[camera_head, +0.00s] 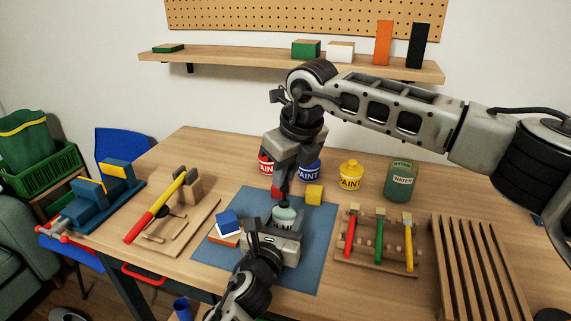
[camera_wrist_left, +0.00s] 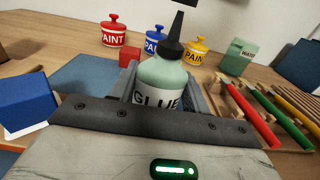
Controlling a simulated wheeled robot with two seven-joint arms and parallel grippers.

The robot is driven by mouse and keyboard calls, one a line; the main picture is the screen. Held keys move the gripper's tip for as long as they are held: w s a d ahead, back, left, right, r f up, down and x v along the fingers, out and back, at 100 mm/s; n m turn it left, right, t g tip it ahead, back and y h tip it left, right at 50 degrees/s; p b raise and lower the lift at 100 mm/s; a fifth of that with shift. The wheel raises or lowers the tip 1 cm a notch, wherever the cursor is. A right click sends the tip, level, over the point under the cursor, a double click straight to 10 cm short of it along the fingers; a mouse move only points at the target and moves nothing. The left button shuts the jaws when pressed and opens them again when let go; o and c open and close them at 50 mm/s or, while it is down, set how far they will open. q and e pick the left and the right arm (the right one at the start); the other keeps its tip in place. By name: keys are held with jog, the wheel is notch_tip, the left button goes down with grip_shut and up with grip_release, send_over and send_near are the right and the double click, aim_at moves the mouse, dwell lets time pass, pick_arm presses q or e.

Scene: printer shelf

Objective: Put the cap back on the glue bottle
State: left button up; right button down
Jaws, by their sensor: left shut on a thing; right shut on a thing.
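The glue bottle (camera_head: 285,217) is pale green and stands upright on the blue mat. In the left wrist view the bottle (camera_wrist_left: 163,80) shows a GLUE label and a black cone-shaped nozzle (camera_wrist_left: 174,40). My left gripper (camera_head: 279,236) is shut around its body, and its jaws (camera_wrist_left: 163,92) flank the bottle in the left wrist view. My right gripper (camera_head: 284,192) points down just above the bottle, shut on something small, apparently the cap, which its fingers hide. A dark piece shows at the top edge above the nozzle in the left wrist view; whether they touch is unclear.
Red (camera_head: 265,164), blue (camera_head: 309,170) and yellow (camera_head: 350,175) paint pots and a green water jar (camera_head: 399,180) stand behind the mat (camera_head: 213,249). Blocks lie on the mat. A tool rack (camera_head: 378,262) and slatted rack (camera_head: 478,270) are right; a wooden stand (camera_head: 200,221) is left.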

aim_at(287, 180)
dwell(0.5)
jog(key=shift+f, duration=0.85)
jog(key=shift+f, duration=0.65)
jog(key=c, duration=1.3)
grip_release()
jog(key=v, duration=1.2)
